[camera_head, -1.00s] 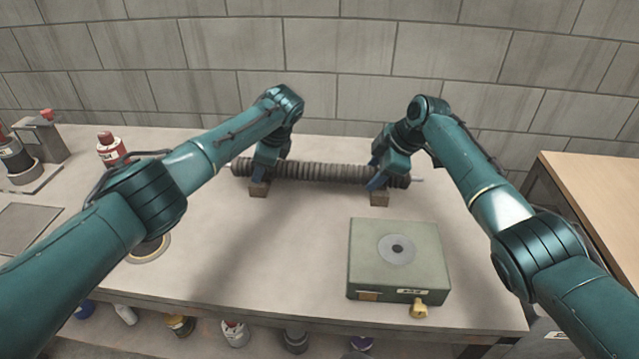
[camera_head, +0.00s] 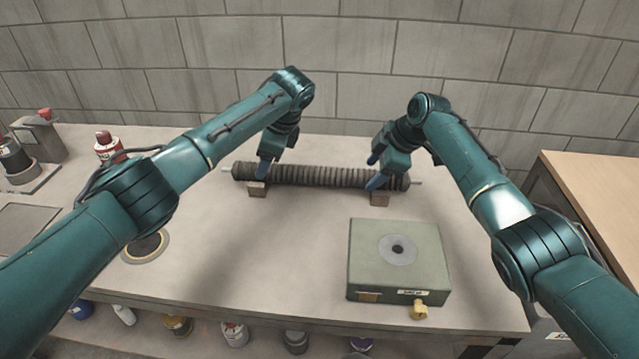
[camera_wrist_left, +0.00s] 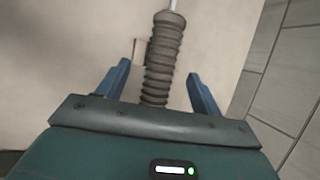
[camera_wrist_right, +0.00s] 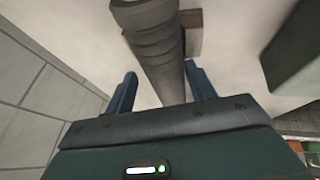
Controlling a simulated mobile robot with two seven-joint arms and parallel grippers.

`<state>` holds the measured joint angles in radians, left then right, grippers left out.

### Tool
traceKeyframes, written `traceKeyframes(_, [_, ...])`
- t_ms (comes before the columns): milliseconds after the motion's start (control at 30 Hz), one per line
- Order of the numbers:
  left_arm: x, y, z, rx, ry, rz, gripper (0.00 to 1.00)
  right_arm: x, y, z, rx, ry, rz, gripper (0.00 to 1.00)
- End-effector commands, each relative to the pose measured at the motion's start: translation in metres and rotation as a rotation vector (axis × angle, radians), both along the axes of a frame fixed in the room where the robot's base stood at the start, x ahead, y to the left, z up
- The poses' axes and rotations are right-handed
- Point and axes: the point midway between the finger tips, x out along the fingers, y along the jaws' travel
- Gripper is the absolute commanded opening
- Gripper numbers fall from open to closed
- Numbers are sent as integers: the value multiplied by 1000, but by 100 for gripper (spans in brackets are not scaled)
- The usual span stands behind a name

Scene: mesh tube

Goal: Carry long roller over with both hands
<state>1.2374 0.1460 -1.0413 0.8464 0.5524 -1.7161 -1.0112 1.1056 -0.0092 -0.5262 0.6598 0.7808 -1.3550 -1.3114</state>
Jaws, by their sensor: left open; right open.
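The long roller (camera_head: 320,174) is a dark ribbed tube with thin metal shaft ends, lying left to right on two small brown blocks, the left block (camera_head: 257,189) and the right block (camera_head: 379,199), at the back of the bench. My left gripper (camera_head: 264,170) is open above the roller near its left end; in the left wrist view the roller (camera_wrist_left: 164,62) runs between its spread fingers. My right gripper (camera_head: 375,171) is open close to the roller's right part; in the right wrist view the roller (camera_wrist_right: 158,50) passes between its fingers. Whether the fingers touch it I cannot tell.
A green box (camera_head: 399,262) with a round grey disc on top stands at the front right of the bench. A red-and-white bottle (camera_head: 108,147) and a metal fixture (camera_head: 40,138) stand at the left. The middle of the bench (camera_head: 270,250) is clear.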

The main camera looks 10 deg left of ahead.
Motion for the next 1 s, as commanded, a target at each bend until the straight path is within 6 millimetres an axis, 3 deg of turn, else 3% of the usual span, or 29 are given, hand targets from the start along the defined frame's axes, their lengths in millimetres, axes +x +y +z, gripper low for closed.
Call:
traceKeyframes(33, [-1,-2,7,0,-6,0,66,-13,-1,-29,-17,52,4,66])
traceKeyframes(233, [-4,-9,30,4,-21,-1,66,-13,0,-29,-18,52,5,66])
traceKeyframes(467, [-5,-11,38,5,-24,-1,66,-13,-2,-23,-16,48,5,66])
traceKeyframes(667, [-5,-11,39,5,-25,-2,66,-16,-11,0,-15,36,3,66])
traceKeyframes(1000, [-4,-11,40,5,-25,-2,66,-21,-28,60,-4,3,0,66])
